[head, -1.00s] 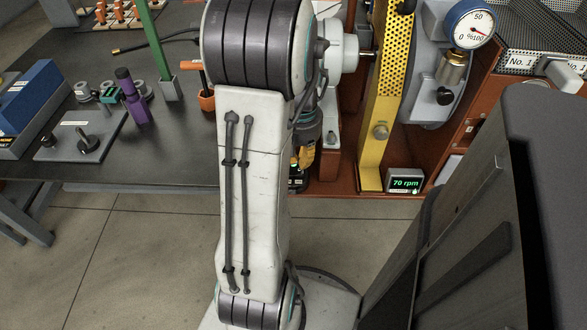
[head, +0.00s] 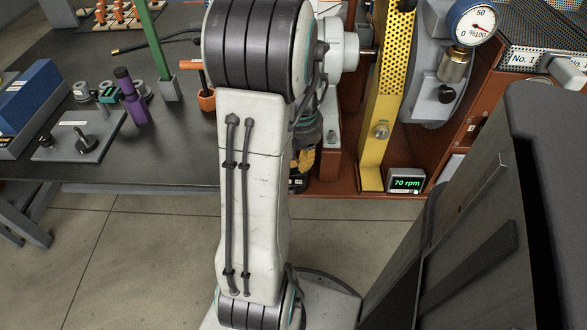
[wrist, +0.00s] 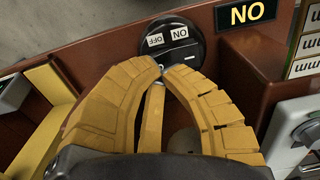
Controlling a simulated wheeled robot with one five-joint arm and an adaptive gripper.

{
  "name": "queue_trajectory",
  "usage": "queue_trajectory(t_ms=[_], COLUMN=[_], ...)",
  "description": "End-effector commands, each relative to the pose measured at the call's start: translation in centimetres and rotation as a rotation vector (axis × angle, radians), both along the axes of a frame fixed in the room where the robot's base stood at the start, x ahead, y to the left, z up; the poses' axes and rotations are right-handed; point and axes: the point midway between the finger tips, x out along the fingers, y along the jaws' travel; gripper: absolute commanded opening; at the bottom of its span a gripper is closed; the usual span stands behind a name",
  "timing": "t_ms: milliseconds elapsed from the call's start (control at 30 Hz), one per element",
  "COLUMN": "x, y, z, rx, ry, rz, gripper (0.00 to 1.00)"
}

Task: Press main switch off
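The main switch (wrist: 170,38) is a round black rocker with ON and OFF labels, at the top middle of the wrist view on a brown panel. The labels appear upside down there. My gripper (wrist: 166,73) has yellow fingers with their tips together at the switch's near edge. Nothing shows between the tips. I cannot tell whether they touch the switch. In the head view my gripper (head: 303,162) is partly hidden behind my arm, low at the brown base.
An amber sign (wrist: 246,13) beside the switch reads NO as pictured, perhaps ON upside down. A brown block (wrist: 255,60) stands right of the fingers. The speed display (head: 406,181) reads 70 rpm. A yellow perforated guard (head: 385,110) stands behind it.

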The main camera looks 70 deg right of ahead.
Motion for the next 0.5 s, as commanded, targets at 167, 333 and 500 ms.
queue_trajectory(t_ms=[167, 333, 500], x=[0.00, 0.00, -0.01], y=[0.01, 0.01, 0.02], z=[-0.32, -0.54, -0.76], rx=[0.001, 0.001, 0.001], ry=[0.000, 0.000, 0.000], rz=[0.000, 0.000, 0.000], gripper=[0.00, 0.00, 0.00])
